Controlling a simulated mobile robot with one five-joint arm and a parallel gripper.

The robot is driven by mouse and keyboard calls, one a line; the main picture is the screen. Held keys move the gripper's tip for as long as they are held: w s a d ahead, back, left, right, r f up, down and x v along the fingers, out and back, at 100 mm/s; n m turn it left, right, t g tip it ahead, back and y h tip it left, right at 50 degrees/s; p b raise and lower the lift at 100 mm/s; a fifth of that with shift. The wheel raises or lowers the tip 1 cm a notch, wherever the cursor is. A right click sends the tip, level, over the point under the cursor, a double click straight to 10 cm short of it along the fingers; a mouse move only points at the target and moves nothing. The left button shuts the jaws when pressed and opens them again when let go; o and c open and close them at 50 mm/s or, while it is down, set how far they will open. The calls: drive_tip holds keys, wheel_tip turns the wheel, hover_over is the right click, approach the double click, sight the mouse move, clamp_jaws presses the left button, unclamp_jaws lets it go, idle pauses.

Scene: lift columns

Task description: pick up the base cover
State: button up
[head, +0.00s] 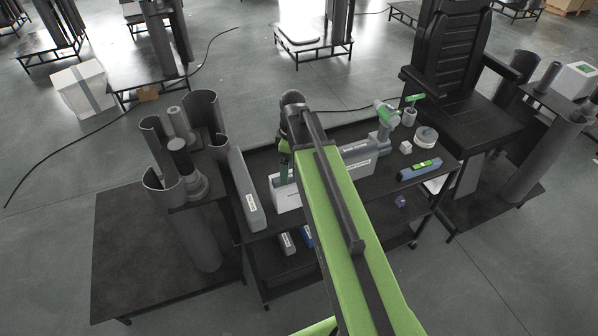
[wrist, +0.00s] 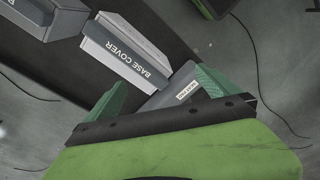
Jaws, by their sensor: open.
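The base cover (wrist: 122,52) is a pale grey box with its name in white letters on a dark grey face. In the wrist view it lies on the dark table, just beyond my gripper (wrist: 160,78). My gripper is open, its two green fingers apart and not touching the base cover. A grey part with a white label (wrist: 178,93) lies between and below the fingers. In the head view the light box (head: 287,198) appears to be the base cover, partly hidden by my arm. A green finger of my gripper (head: 284,165) shows just above it.
A long grey labelled box (head: 244,190) lies left of the light box. Dark column parts (head: 178,165) stand at left, a black chair (head: 462,85) at right.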

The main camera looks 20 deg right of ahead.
drive_tip(key=w+d+r+n+p, duration=0.4)
drive_tip(key=d+r+n, duration=0.3)
drive_tip(key=shift+y, duration=0.3)
drive_tip(key=f+b, duration=0.4)
drive_tip(key=a+f+b, duration=0.1)
drive_tip(key=f+b, duration=0.3)
drive_tip(key=a+f+b, duration=0.1)
drive_tip(key=f+b, duration=0.3)
drive_tip(key=shift+f+b, duration=0.3)
drive_tip(key=shift+f, duration=0.05)
drive_tip(key=f+b, duration=0.5)
drive_tip(key=shift+w+a+f, duration=0.15)
drive_tip(key=shift+w+a, duration=0.05)
drive_tip(key=shift+r, duration=0.2)
drive_tip(key=shift+c, duration=0.4)
drive_tip(key=c, duration=1.9)
